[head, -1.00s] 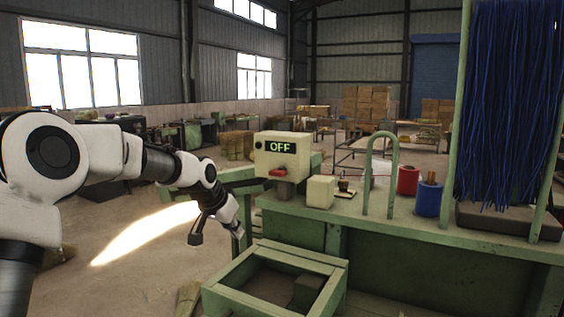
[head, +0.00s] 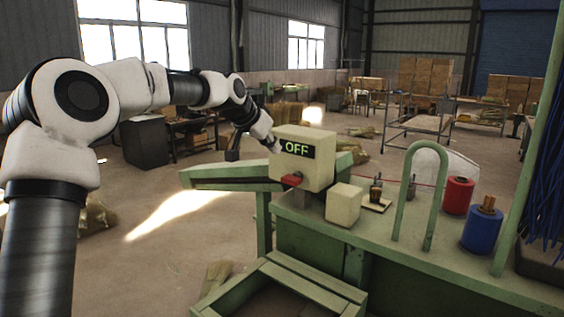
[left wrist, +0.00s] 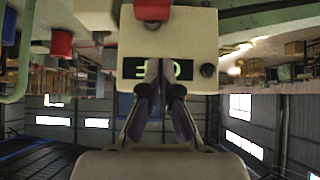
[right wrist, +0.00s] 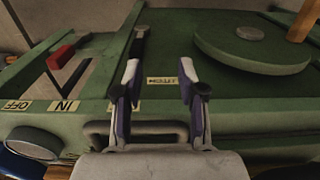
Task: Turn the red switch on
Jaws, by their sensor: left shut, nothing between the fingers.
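The cream control box (head: 302,160) stands on the green bench and its display reads OFF. Its red switch (head: 291,180) is low on the front face. In the left wrist view the box (left wrist: 200,40) appears upside down, with the red switch (left wrist: 152,10) at the top edge. My left gripper (left wrist: 160,66) is shut and empty, its fingertips in front of the display and apart from the switch in the picture. In the head view its tips are not clear beside the box. My right gripper (right wrist: 158,70) is open and empty above a green machine.
A small cream block (head: 343,203), a green arch (head: 402,200), a red spool (head: 457,195) and a blue spool (head: 482,229) stand right of the box. The right wrist view shows a red lever (right wrist: 61,57) near OFF and IN labels.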

